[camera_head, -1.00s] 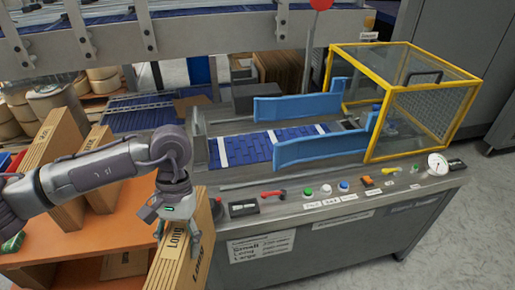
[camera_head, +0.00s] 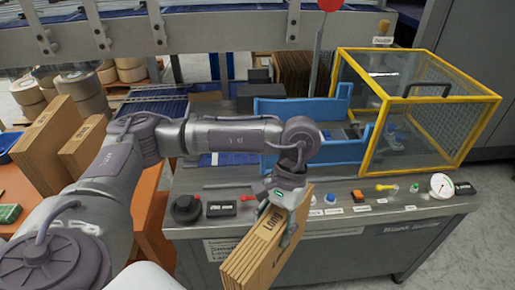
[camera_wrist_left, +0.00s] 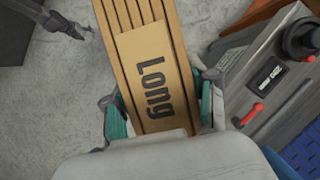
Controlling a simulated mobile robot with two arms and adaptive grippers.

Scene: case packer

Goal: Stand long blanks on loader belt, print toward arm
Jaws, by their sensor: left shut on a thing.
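My left gripper (camera_head: 280,212) is shut on a bundle of long brown blanks (camera_head: 255,257), held tilted in front of the machine's control panel. The bundle fills the upper middle of the left wrist view (camera_wrist_left: 150,65), with the print "Long" facing that camera and a finger on each side. The loader belt (camera_head: 217,160), blue with white strips, is mostly hidden behind my left arm. Blue guides (camera_head: 335,151) stand over it. A dark claw-like shape (camera_wrist_left: 72,22) at the wrist view's upper left may be my right gripper; its jaw state is unclear.
More brown bundles (camera_head: 47,145) stand on the orange table at the left. The control panel (camera_head: 405,197) with knobs, buttons and a gauge runs along the machine's front. A yellow-framed clear guard (camera_head: 420,110) stands at the belt's right end.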

